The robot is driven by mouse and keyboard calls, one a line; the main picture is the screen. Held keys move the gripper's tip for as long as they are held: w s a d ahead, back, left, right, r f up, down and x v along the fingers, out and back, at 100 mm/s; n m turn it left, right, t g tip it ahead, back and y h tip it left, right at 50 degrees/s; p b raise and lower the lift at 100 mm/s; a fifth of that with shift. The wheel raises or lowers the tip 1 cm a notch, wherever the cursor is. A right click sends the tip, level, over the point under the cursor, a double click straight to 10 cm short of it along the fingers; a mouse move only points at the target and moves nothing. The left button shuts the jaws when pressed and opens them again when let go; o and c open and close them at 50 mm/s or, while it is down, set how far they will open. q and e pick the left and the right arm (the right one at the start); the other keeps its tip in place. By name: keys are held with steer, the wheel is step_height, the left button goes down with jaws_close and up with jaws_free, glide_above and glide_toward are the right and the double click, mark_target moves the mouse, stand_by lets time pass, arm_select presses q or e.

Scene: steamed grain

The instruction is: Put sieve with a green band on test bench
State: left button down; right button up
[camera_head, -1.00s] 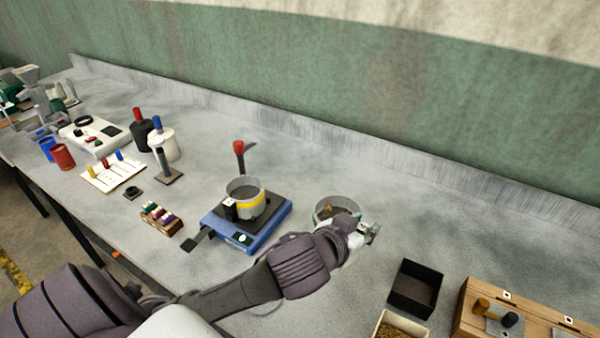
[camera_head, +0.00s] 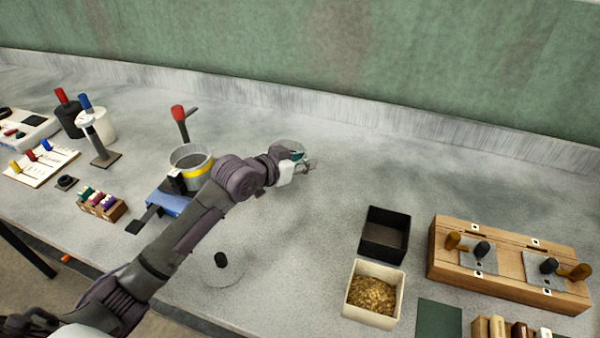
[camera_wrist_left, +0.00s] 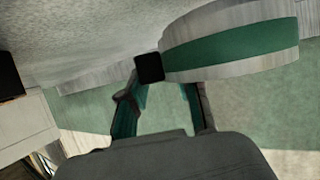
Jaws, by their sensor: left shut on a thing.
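The sieve with a green band (camera_head: 290,147) is mostly hidden behind my left gripper in the head view; only part of its rim and green side shows. In the left wrist view its pale wall and wide green band (camera_wrist_left: 232,46) fill the upper right, with a small black block (camera_wrist_left: 149,68) on its side. My left gripper (camera_head: 302,164) is shut on the sieve at this block, and its fingers (camera_wrist_left: 160,90) also show in the wrist view. The head view does not clearly show whether the sieve touches the bench (camera_head: 330,210). My right gripper is out of view.
A yellow-banded sieve (camera_head: 197,171) sits on a blue device (camera_head: 172,203) left of the gripper. A black box (camera_head: 384,236), a grain box (camera_head: 372,318) and a wooden case (camera_head: 455,285) stand right. A clear disc with black knob (camera_head: 222,260) lies near the front.

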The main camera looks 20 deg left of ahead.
arm_select(q)
steer(key=shift+w+a+f, duration=0.15)
steer(key=shift+w+a, duration=0.05)
steer(key=shift+a, duration=0.05)
step_height(320, 180, down, 4)
steer(key=shift+r, duration=0.1)
steer(key=shift+f, duration=0.25)
steer(key=c, duration=0.8)
jaws_free()
steer(key=v, duration=1.2)
steer(key=shift+r, duration=0.1)
